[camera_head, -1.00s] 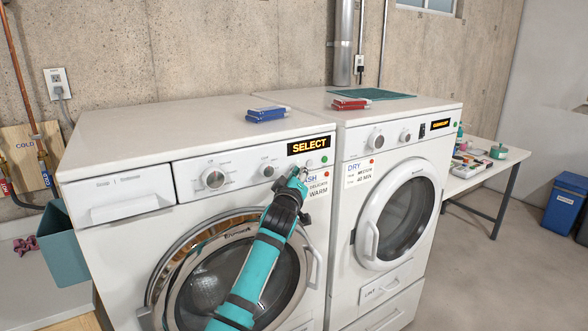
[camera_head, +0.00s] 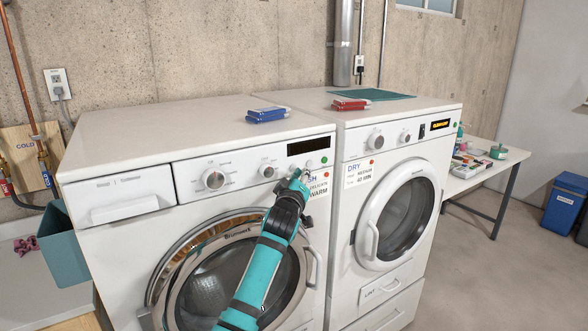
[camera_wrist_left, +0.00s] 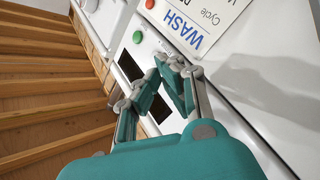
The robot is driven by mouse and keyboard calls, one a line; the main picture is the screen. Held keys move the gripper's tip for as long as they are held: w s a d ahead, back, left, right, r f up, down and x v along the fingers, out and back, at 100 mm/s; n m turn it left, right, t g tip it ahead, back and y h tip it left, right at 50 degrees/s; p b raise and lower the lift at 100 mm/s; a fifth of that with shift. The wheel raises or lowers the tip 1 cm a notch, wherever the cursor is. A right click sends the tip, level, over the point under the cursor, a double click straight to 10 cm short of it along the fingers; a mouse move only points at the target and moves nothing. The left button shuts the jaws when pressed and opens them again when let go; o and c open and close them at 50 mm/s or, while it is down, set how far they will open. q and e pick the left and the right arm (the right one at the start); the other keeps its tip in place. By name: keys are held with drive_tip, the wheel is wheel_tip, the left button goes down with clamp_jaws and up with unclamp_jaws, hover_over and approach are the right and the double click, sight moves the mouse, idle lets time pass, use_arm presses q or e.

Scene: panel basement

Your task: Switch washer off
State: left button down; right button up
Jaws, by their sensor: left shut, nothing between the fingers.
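The washer (camera_head: 120,240) is the white front-loader at left, with its round door closed. Its display (camera_head: 307,146) is dark, and a green button (camera_head: 324,160) sits to the right below it. My left gripper (camera_head: 304,175) is shut and empty at the washer's control panel, below the display and left of the WASH label (camera_head: 318,194). The washer's power switch is not clearly visible; the gripper hides part of the panel. My right gripper is not in view.
The dryer (camera_head: 345,235) stands close on the right, its orange display (camera_head: 440,125) lit. A teal bin (camera_head: 63,245) hangs at the washer's left.

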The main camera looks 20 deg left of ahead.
use_arm(q)
drive_tip(key=shift+d, duration=0.1)
drive_tip(key=shift+s+d+p, duration=0.15)
drive_tip(key=shift+s+d, duration=0.8)
drive_tip(key=shift+d, duration=0.2)
drive_tip(key=shift+s+d+p, duration=0.15)
drive_tip(key=shift+s+d, duration=0.75)
drive_tip(key=shift+d, duration=0.25)
